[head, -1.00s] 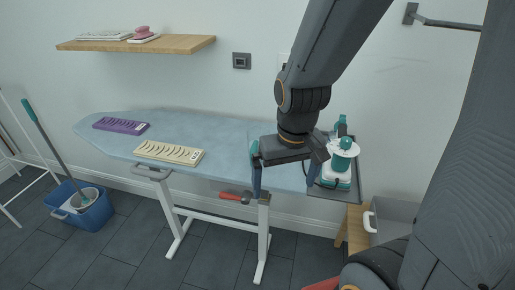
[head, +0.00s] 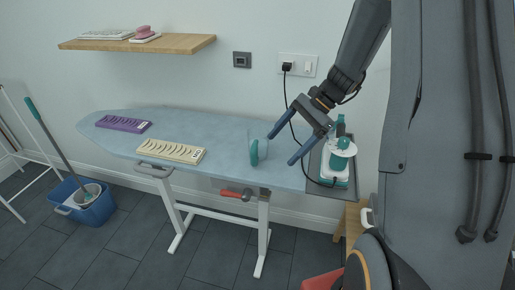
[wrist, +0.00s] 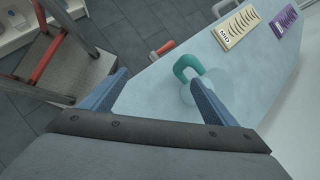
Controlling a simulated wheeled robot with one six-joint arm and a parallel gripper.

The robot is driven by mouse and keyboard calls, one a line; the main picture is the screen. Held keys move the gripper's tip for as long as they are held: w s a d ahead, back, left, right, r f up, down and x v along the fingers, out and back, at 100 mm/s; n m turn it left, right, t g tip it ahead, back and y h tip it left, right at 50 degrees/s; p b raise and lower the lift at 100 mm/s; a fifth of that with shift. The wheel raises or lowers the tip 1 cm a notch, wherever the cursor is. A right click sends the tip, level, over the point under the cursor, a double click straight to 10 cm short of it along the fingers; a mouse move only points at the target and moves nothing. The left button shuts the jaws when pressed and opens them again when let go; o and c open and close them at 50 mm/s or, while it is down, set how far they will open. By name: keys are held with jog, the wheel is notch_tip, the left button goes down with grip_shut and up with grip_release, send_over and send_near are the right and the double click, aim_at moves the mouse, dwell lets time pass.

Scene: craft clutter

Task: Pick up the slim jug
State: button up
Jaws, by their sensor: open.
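The slim jug (head: 255,152) is clear with a teal handle and stands near the right part of the pale blue ironing board (head: 215,127). In the head view my gripper (head: 281,146) is open and empty, just right of the jug, its fingers pointing left towards it. In the wrist view the jug's teal handle (wrist: 180,66) shows near the tip of the right finger, which hides part of the clear body. The jug is not held; whether a finger touches it, I cannot tell.
A steam iron (head: 341,160) with a cord stands on the grey rest at the board's right end. A cream ruler-like block (head: 172,151) and a purple one (head: 123,124) lie further left. A red-handled part (head: 232,193) sticks out below the board's front edge.

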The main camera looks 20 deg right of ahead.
aim_at(258, 141)
jog(key=w+d+f+m+t+y+b, duration=0.2)
jog(key=w+d+m+t+y, duration=0.3)
jog(key=w, duration=0.4)
jog(key=shift+m+g, duration=0.6)
jog(key=x, duration=0.1)
jog(key=p+x, duration=0.1)
jog(key=x, duration=0.1)
jog(key=p+x, duration=0.1)
jog(key=x, duration=0.1)
jog(key=shift+s+a+r, duration=0.15)
jog(key=shift+s, duration=0.15)
jog(key=p+x, duration=0.2)
jog(key=x, duration=0.4)
jog(key=shift+a, duration=0.3)
jog(key=c, duration=1.4)
jog(key=shift+o, duration=0.2)
jog(key=shift+w+r, duration=0.1)
